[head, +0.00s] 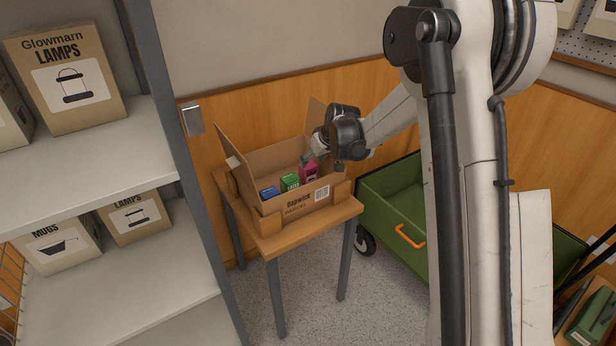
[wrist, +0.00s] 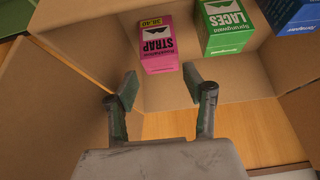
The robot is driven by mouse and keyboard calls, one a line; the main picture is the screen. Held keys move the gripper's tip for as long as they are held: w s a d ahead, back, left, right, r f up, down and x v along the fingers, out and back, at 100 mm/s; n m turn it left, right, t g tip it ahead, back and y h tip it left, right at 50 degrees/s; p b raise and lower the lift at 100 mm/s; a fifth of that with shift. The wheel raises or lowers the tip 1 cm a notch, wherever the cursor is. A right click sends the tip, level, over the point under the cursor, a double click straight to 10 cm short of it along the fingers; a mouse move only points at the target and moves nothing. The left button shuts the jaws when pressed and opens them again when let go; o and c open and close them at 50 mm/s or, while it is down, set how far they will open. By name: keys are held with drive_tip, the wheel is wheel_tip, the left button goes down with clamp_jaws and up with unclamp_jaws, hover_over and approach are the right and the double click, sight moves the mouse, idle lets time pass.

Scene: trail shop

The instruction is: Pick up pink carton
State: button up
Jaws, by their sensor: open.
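The pink carton (head: 309,173), labelled STRAP, stands in the open cardboard box (head: 284,219) on a small wooden table. It is the rightmost of the cartons in the head view. In the wrist view the pink carton (wrist: 157,35) lies ahead of my gripper (wrist: 160,87), roughly in line with the space between the fingertips. My gripper is open with nothing between its fingers. In the head view my gripper (head: 309,158) is at the box's right part, just above the pink carton. I cannot tell whether a fingertip touches it.
A green LACES carton (head: 290,182) and a blue carton (head: 269,192) stand left of the pink one in the box. A green cart (head: 398,192) is right of the table (head: 290,238); a grey shelf (head: 90,150) is at left.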

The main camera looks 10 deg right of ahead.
sight(308, 166)
drive_tip(key=shift+b+x, duration=1.05)
drive_tip(key=shift+x, duration=1.65)
drive_tip(key=shift+s, duration=0.1)
drive_tip(key=c, duration=0.9)
